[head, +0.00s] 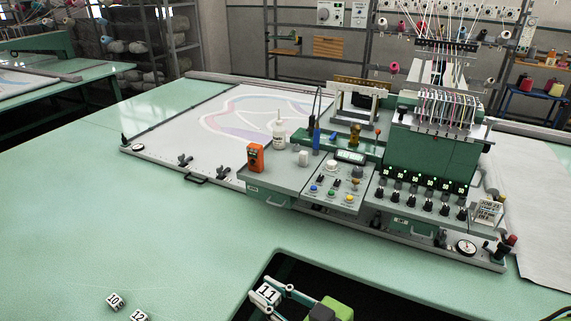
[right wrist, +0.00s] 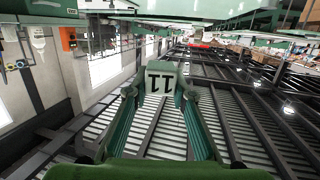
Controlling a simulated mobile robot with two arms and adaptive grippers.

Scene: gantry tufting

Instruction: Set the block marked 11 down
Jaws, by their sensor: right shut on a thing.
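The white block marked 11 (head: 267,292) is in my right gripper (head: 271,299), at the bottom of the head view. In the right wrist view the block (right wrist: 160,78) sits between the two green fingers, its number upside down. The block appears in front of a dark opening in the green table, near the opening's left edge. Its height relative to the tabletop cannot be told. White blocks marked 10 (head: 115,301) and 12 (head: 139,316) lie on the table to the left. My left gripper is not in view.
The green tabletop (head: 150,235) is clear between the blocks and the tufting machine (head: 430,150). A control panel (head: 335,185) and an orange device (head: 256,158) stand behind. The dark opening (head: 287,262) borders my right gripper.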

